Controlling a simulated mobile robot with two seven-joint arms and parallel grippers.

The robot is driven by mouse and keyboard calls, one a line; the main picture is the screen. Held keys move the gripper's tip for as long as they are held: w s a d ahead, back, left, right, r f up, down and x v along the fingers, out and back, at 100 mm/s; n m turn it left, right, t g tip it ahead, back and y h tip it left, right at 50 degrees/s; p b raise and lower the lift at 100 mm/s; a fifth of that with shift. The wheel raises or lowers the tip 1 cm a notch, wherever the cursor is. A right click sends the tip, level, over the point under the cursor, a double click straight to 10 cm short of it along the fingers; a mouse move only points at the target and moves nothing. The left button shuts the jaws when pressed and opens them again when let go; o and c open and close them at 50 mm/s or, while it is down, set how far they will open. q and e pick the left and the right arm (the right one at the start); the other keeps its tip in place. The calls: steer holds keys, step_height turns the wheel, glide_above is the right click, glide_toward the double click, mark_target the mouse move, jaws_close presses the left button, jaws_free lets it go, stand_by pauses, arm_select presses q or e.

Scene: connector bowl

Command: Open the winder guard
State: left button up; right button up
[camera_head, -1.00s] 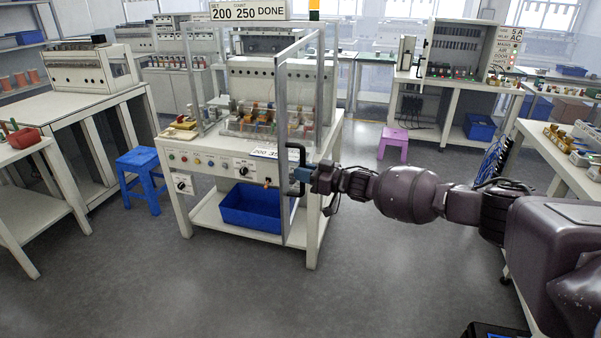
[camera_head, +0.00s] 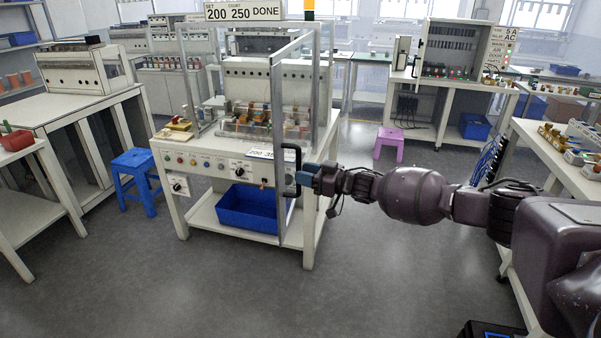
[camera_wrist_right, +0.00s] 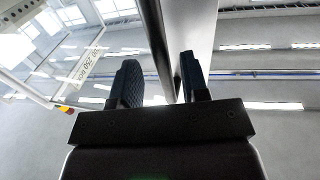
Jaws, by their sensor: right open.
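The winder guard (camera_head: 279,215) is a clear panel in a grey metal frame on the winder bench. It stands swung out from the machine's front, its free edge toward me. Its black handle (camera_head: 299,160) is on that edge. My right gripper (camera_head: 305,178), with blue-black fingers, is at the handle from the right. In the right wrist view my right gripper (camera_wrist_right: 160,85) is open, with a dark bar (camera_wrist_right: 156,45) reaching between its fingers and the grey frame (camera_wrist_right: 190,30) beyond. I cannot tell whether either finger touches the bar. My left gripper is out of view.
The winder bench (camera_head: 309,235) has a blue bin (camera_head: 247,208) on its lower shelf. A blue stool (camera_head: 136,165) stands at left, a purple stool (camera_head: 389,138) behind at right. A side table (camera_head: 560,165) is at far right.

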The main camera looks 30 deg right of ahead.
steer(key=v, duration=0.9)
steer(key=shift+b, duration=0.3)
steer(key=shift+r, duration=0.1)
steer(key=s+a+f+n+h, duration=0.1)
steer(key=s+a+f+h, duration=0.3)
steer(key=a, duration=0.4)
steer(key=s+a+f+n+h, duration=0.1)
steer(key=s+a+f, duration=0.3)
steer(key=a+f, duration=0.25)
steer(key=s+f+m+h, duration=0.2)
steer(key=s+f+m, duration=0.1)
steer(key=s, duration=0.5)
steer(key=s+d+f+m+g+h, duration=0.1)
steer(key=s+f+m+h, duration=0.1)
steer(key=s+f, duration=0.4)
steer(key=s+f+m+g+h, duration=0.1)
steer(key=s+f, duration=0.4)
steer(key=s, duration=0.5)
steer(key=m+h, duration=0.1)
steer(key=m, duration=0.1)
steer(key=shift+s+d+m+h, duration=0.15)
steer(key=shift+d+m+h, duration=0.15)
steer(key=shift+m+h, duration=0.1)
